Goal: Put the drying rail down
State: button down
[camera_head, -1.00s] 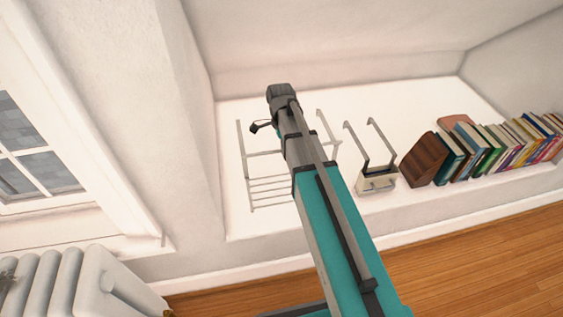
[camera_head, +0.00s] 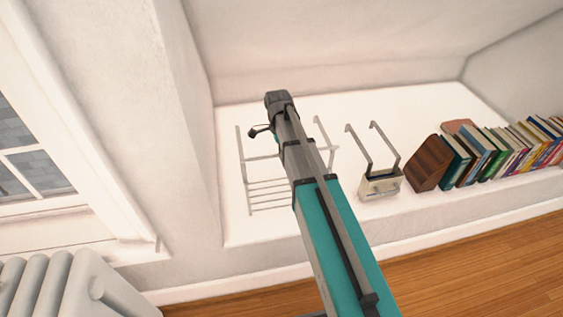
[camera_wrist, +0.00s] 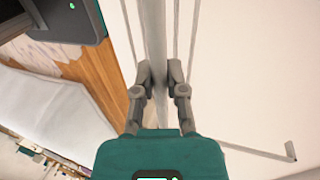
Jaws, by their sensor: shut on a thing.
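The drying rail (camera_head: 268,184) is a pale grey wire frame with several parallel bars and two long hooked arms. In the head view it shows against the white ledge, partly covered by my arm; I cannot tell whether it touches the ledge. In the wrist view its bar (camera_wrist: 154,30) runs between the fingers of my gripper (camera_wrist: 159,74), which is shut on it. A bent hook end of the rail (camera_wrist: 291,152) shows at the lower right there.
The white ledge (camera_head: 400,105) lies under a sloped wall. A small hooked caddy (camera_head: 381,185) stands right of the rail. Further right are a brown wooden block (camera_head: 428,163) and a row of books (camera_head: 495,150). A white radiator (camera_head: 75,285) stands at the lower left, below a window.

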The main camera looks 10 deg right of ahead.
jog(key=shift+w+f+b, duration=0.2)
jog(key=shift+f+b, duration=0.8)
jog(key=shift+w+f+b, duration=0.2)
jog(key=shift+f+b, duration=0.8)
jog(key=c, duration=0.7)
grip_release()
jog(key=shift+r, duration=0.2)
jog(key=p+v, duration=1.1)
jog(key=shift+w+r+p, duration=0.2)
jog(key=shift+r+p, duration=0.1)
jog(key=shift+r, duration=0.05)
